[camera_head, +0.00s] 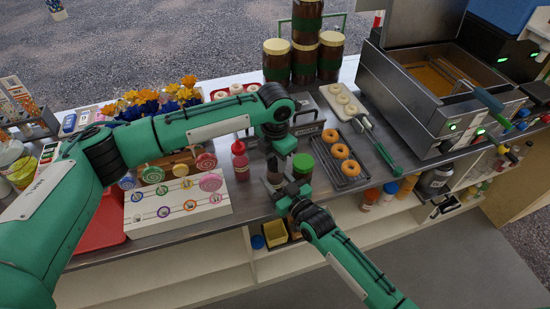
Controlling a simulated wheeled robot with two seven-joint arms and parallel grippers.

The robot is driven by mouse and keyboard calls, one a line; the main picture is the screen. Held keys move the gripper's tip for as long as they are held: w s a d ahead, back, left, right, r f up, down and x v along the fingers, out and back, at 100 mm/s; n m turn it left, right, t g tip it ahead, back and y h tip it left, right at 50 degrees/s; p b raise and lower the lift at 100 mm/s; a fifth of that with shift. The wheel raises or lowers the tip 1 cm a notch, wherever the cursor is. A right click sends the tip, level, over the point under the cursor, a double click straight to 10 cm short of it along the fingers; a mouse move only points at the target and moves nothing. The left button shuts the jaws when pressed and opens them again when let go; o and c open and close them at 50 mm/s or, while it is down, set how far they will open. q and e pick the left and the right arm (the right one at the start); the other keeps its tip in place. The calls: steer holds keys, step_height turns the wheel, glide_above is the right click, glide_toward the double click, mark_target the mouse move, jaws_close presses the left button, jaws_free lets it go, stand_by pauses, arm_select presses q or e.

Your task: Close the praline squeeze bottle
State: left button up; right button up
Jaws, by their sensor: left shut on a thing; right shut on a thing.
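A brown bottle, which I take for the praline squeeze bottle (273,174), stands over the counter's front part between my two grippers. My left gripper (278,157) comes down from above and is shut at the top of the bottle; its own arm hides the cap and nozzle. My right gripper (284,190) reaches up from the front and is shut low on the bottle's body. I cannot tell whether the cap is seated or whether the bottle touches the counter.
A green-lidded brown bottle (303,165) stands close on the right. A pink-red bottle (239,160) stands on the left. A rack of doughnuts (351,168) and a fryer (430,85) lie further right. A white lollipop board (178,222) is at the left. Open shelves (200,258) lie below the counter.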

arm_select(q)
steer(key=o, duration=0.9)
steer(key=shift+r, duration=0.1)
steer(key=shift+r, duration=2.2)
